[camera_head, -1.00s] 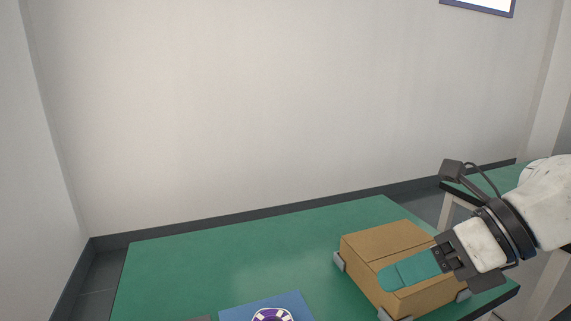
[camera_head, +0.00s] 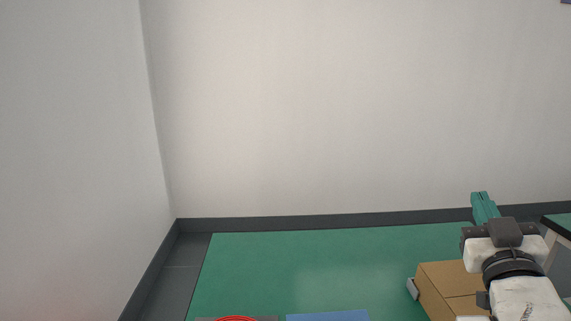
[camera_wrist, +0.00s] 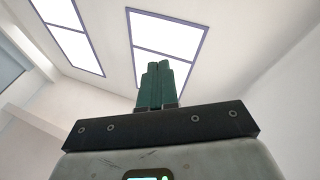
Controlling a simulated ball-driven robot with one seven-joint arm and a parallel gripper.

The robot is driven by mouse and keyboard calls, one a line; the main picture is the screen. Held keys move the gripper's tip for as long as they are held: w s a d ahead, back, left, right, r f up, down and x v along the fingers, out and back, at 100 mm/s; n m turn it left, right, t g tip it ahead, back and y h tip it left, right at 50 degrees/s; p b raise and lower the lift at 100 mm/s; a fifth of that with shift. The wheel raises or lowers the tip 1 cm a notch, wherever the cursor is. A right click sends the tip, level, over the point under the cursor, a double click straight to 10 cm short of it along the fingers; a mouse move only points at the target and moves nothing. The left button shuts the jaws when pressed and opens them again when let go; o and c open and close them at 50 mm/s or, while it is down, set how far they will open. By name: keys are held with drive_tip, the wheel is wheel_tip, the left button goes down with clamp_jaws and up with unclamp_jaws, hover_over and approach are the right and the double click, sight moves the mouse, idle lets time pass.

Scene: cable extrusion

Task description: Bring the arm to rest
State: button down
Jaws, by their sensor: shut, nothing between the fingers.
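My gripper (camera_head: 481,208) is at the lower right of the head view, with its green fingers pointing up and away, above the far edge of the green table. In the wrist view my gripper (camera_wrist: 157,72) points up toward the ceiling. Its two green fingers are together, with nothing between them. A cardboard box (camera_head: 446,287) stands on the table at the right, below and partly hidden by my arm.
The green table (camera_head: 330,265) is bare in its middle. A blue mat (camera_head: 328,317) and a red round thing (camera_head: 237,319) show at the bottom edge, mostly cut off. A grey corner bracket (camera_head: 412,288) sits beside the box. Walls stand behind and to the left.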

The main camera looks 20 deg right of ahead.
drive_tip(key=s+a+f+g+y, duration=0.1)
drive_tip(key=a+f+g+y, duration=0.15)
drive_tip(key=f, duration=0.65)
drive_tip(key=s+a+f+g+y+p, duration=0.1)
drive_tip(key=s+a+f+g+y, duration=0.2)
drive_tip(key=f, duration=0.6)
drive_tip(key=a+f+g+y, duration=0.2)
drive_tip(key=a+f+g, duration=0.15)
drive_tip(key=f, duration=0.65)
drive_tip(key=s+a+f+n+g+y, duration=0.1)
drive_tip(key=s+a+f+g, duration=0.1)
drive_tip(key=s+f, duration=0.2)
drive_tip(key=s+a+f+n+g+y, duration=0.1)
drive_tip(key=s+a+f+g, duration=0.2)
drive_tip(key=s+f, duration=0.2)
drive_tip(key=s+a+f+n+g+y+p, duration=0.1)
drive_tip(key=s+f, duration=0.3)
drive_tip(key=s, duration=0.5)
drive_tip(key=shift+a+f+g, duration=0.3)
drive_tip(key=shift+a+g, duration=0.45)
drive_tip(key=shift+g, duration=0.05)
drive_tip(key=shift+s+y, duration=0.1)
drive_tip(key=shift+y, duration=0.15)
